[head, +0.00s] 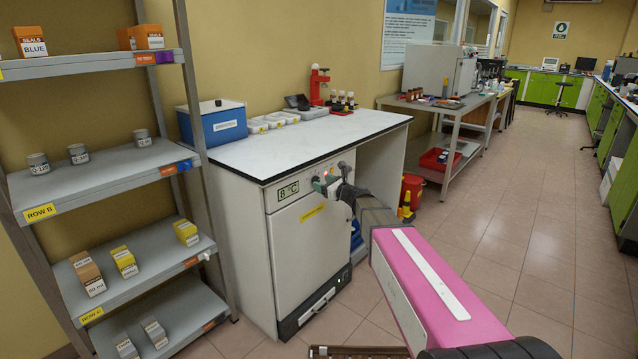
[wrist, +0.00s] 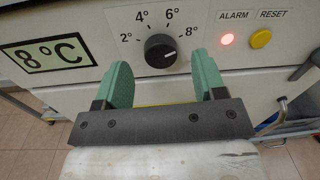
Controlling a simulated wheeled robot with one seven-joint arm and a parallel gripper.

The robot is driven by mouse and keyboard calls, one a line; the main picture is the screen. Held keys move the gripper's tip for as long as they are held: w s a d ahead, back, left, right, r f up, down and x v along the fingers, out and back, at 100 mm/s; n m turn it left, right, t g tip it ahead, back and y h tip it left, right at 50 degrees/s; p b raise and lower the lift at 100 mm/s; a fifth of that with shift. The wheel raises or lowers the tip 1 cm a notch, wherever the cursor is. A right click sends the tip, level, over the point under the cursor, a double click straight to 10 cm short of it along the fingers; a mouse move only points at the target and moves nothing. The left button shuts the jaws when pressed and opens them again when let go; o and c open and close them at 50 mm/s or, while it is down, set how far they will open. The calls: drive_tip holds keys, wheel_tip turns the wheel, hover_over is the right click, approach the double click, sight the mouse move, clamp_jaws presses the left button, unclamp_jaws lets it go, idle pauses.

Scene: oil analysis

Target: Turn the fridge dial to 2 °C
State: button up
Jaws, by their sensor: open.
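The fridge (head: 312,241) is a white cabinet under the worktop, with a display (head: 288,191) reading 8°C. In the wrist view the display (wrist: 47,55) also reads 8°C. The black round dial (wrist: 160,50) has marks 2°, 4°, 6° and 8° around it, and its white pointer line points right, toward 8°. My gripper (wrist: 161,68) is open, with its green fingers to the left and right of the dial and a gap on each side. It shows at the fridge's top panel in the head view (head: 326,184), where it hides the dial.
A lit red alarm light (wrist: 227,39) and a yellow reset button (wrist: 261,39) sit right of the dial. The worktop (head: 325,138) overhangs the panel. A shelf rack (head: 107,172) stands at left; open floor (head: 500,220) lies at right.

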sight(316, 180)
drive_tip(key=shift+x, duration=1.3)
drive_tip(key=shift+c, duration=0.3)
drive_tip(key=c, duration=0.9)
drive_tip(key=shift+o, duration=0.2)
